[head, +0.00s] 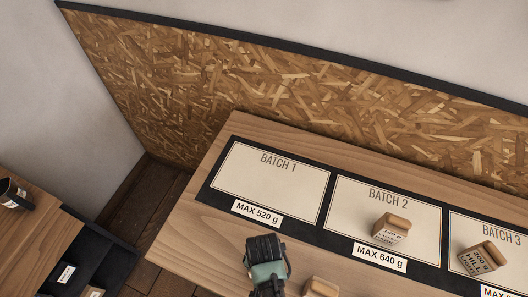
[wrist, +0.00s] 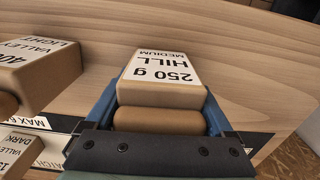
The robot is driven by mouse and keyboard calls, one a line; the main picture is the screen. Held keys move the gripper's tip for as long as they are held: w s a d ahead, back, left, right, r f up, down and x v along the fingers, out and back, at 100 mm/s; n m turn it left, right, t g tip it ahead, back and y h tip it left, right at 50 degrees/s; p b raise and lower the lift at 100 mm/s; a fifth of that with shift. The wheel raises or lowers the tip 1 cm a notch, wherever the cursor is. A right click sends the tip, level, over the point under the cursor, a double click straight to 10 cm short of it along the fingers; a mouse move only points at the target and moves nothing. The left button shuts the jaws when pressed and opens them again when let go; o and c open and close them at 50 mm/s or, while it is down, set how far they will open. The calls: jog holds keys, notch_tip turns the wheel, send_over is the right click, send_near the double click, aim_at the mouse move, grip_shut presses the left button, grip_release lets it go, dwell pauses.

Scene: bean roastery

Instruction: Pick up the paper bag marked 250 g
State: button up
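The paper bag marked 250 g, HILL, MEDIUM (wrist: 162,72) lies between the two blue fingers of my gripper (wrist: 163,85) in the wrist view. A finger runs close along each side of it; whether they press on it I cannot tell. The bag is light brown with a white label and a rolled top. In the head view my gripper (head: 266,250) is over the wooden counter, below the batch panels, and hides this bag.
A 400 g VALLEY LIGHT bag (wrist: 38,75) stands close beside; it also shows in the head view (head: 322,288). On the wooden counter (head: 200,230), BATCH 1 (head: 270,185) is empty, BATCH 2 holds a 150 g bag (head: 391,229) and BATCH 3 a 200 g bag (head: 482,257).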

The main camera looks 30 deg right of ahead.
jog(key=c, duration=0.9)
jog(key=shift+c, duration=0.8)
jog(key=shift+r, duration=0.1)
